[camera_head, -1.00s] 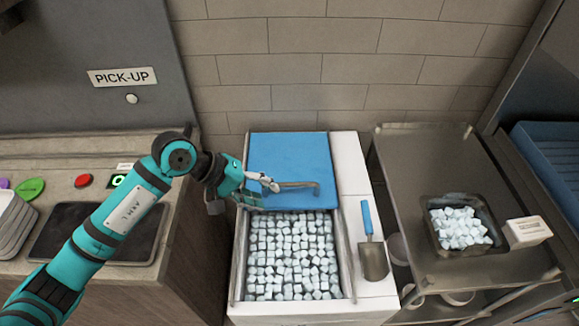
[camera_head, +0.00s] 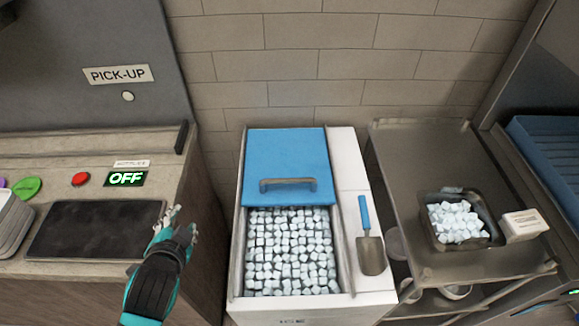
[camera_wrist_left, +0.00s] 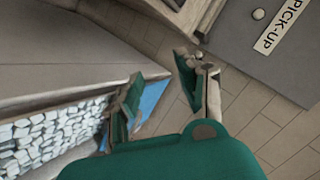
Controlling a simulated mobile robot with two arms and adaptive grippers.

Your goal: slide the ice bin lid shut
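The blue ice bin lid (camera_head: 286,155) covers the back part of the white ice bin (camera_head: 352,175). Its grey bar handle (camera_head: 288,184) lies near the lid's front edge. The front part of the bin is uncovered and shows ice cubes (camera_head: 290,250). My left gripper (camera_head: 178,232) is left of the bin, by the counter's right end, apart from the handle. In the left wrist view its fingers (camera_wrist_left: 160,88) are spread with nothing between them. A strip of the blue lid (camera_wrist_left: 153,100) and the ice show behind and left of them. My right gripper is not in view.
A scoop (camera_head: 370,250) with a blue handle lies on the bin's right ledge. A metal cart (camera_head: 410,160) with a dark tray of ice stands to the right.

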